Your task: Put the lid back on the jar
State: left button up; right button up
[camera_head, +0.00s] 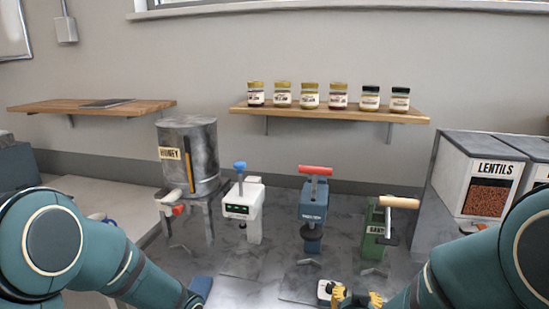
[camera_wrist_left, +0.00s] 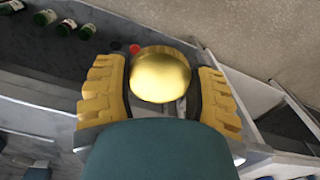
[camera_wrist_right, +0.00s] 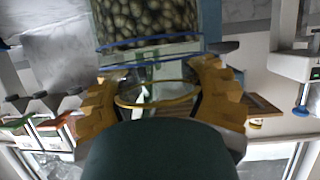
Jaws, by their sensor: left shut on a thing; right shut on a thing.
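The gold round lid (camera_wrist_left: 160,78) sits between the fingers of my left gripper (camera_wrist_left: 165,95) in the left wrist view, its smooth face toward the camera. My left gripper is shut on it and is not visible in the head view. In the right wrist view, which looks upside down, the clear glass jar (camera_wrist_right: 150,20) holds round greenish pieces and has a blue line around it. A thin gold-coloured ring, apparently its open rim, lies between the fingers of my right gripper (camera_wrist_right: 155,95), shut on the jar. In the head view this gripper (camera_head: 357,299) shows at the bottom edge; the jar is out of sight there.
A honey tank (camera_head: 203,160), a white device (camera_head: 243,208), a blue press (camera_head: 313,213) and a green press (camera_head: 376,228) stand along the marble counter (camera_head: 180,250). A lentils bin (camera_head: 480,160) is at the right. Several small jars stand on a wall shelf (camera_head: 330,113).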

jog(key=shift+a, duration=0.1)
jog(key=w+a+r, duration=0.1)
jog(key=w+a, duration=0.1)
jog(key=a, duration=0.7)
jog(key=w+a+r, duration=0.1)
jog(key=w+a, duration=0.1)
jog(key=a, duration=0.7)
jog(key=shift+w, duration=0.15)
jog(key=shift+d+r, duration=0.1)
jog(key=shift+d, duration=0.05)
